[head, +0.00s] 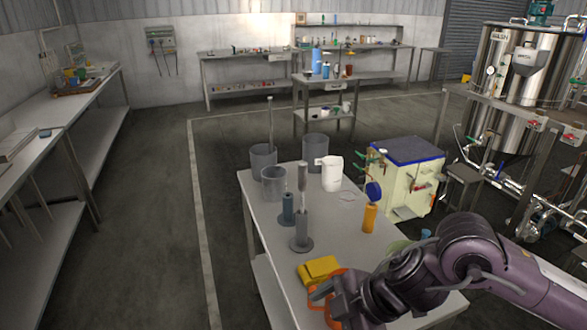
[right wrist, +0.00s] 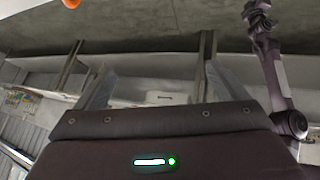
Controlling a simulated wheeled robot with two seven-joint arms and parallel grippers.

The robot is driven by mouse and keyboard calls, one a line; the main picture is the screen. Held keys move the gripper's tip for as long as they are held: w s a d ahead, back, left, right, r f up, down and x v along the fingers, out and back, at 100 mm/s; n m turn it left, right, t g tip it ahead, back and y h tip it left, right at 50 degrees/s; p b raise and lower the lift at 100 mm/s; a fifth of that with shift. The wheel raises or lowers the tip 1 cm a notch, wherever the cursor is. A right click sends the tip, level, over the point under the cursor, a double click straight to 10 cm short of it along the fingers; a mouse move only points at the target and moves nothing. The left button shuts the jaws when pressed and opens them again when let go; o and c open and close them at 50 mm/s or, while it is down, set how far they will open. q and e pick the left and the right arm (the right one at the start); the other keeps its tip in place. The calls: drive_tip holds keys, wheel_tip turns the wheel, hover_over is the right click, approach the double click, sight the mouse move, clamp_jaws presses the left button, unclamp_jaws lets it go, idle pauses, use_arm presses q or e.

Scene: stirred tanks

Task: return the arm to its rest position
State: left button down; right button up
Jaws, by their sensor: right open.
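My right arm (head: 440,265), purple-grey, comes in from the right in the head view and reaches over the near end of the white table (head: 262,215). Its hand end is low, close to an orange curved item (head: 318,294) beside a yellow folded cloth (head: 319,269); I cannot tell whether they touch. In the right wrist view my right gripper (right wrist: 143,65) has its two fingers wide apart with nothing between them.
The table bears grey beakers (head: 263,159), a white jug (head: 332,174), stands with rods (head: 301,232) and an orange bottle (head: 370,217). A cream cabinet (head: 405,178) and steel tanks (head: 525,85) stand to the right. Floor at left is clear.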

drive_tip(key=w+a+r+m+t+y, duration=0.2)
drive_tip(key=a+r+m+t+y, duration=0.15)
drive_tip(key=a+t, duration=0.45)
drive_tip(key=w+d+f+m+h, duration=0.1)
drive_tip(key=d+f+m+h, duration=0.45)
drive_tip(key=d+m, duration=0.35)
drive_tip(key=s+d+f+m+g+h, duration=0.55)
drive_tip(key=s+d+f, duration=0.45)
drive_tip(key=s+d, duration=0.25)
wheel_tip(320, 180, down, 29)
drive_tip(key=s+g, duration=0.1)
drive_tip(key=g, duration=0.1)
drive_tip(key=s+d+f, duration=0.2)
drive_tip(key=s+f, duration=0.7)
drive_tip(key=s, duration=0.1)
drive_tip(key=s+d+f+g, duration=0.1)
drive_tip(key=s+d+f, duration=0.1)
drive_tip(key=s+f, duration=0.8)
drive_tip(key=shift+f, duration=0.2)
drive_tip(key=shift+y, duration=0.25)
